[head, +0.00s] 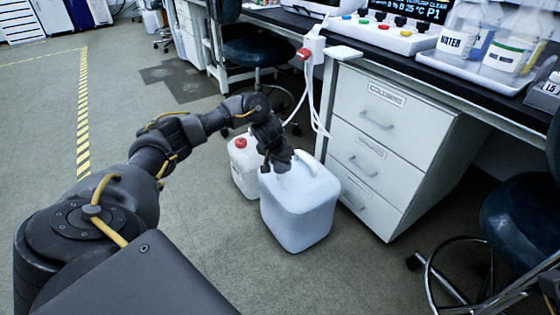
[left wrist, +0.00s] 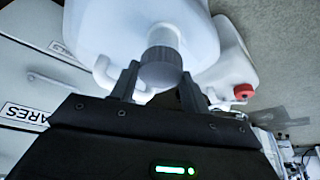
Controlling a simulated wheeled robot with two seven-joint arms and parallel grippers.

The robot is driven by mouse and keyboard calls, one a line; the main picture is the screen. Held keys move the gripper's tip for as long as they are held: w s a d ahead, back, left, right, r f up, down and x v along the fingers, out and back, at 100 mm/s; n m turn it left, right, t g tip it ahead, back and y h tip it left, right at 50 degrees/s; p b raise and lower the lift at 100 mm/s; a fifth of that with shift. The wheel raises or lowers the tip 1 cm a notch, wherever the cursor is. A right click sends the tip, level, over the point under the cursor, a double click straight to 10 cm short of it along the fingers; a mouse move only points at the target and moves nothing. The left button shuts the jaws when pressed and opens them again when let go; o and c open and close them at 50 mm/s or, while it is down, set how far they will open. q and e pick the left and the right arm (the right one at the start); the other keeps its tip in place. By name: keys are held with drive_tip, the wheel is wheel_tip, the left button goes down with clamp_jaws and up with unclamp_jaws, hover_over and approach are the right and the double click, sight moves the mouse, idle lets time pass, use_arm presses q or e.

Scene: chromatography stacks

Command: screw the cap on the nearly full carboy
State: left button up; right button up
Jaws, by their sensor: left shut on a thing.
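A large white, bluish carboy (head: 300,210) stands upright on the floor beside the drawer cabinet. My left gripper (head: 281,164) reaches down onto its top from the left and hides the neck in the head view. In the left wrist view, a grey ribbed cap (left wrist: 160,72) sits at the mouth of this carboy (left wrist: 110,28). My left gripper (left wrist: 158,84) is shut on the cap, one finger on each side. I cannot tell how far the cap is threaded. The liquid level is not clear. My right gripper does not show.
A second white carboy (head: 240,183) with a red cap (head: 240,143) stands just behind and left of the first. The drawer cabinet (head: 390,140) is close on the right, with white cables (head: 318,105) hanging near it. A stool (head: 525,225) stands at right. Floor at left is free.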

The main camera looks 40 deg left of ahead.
use_arm(q)
drive_tip(key=shift+f, duration=0.2)
idle(0.6)
drive_tip(key=shift+f, duration=0.9)
drive_tip(key=shift+f, duration=0.5)
drive_tip(key=o, duration=1)
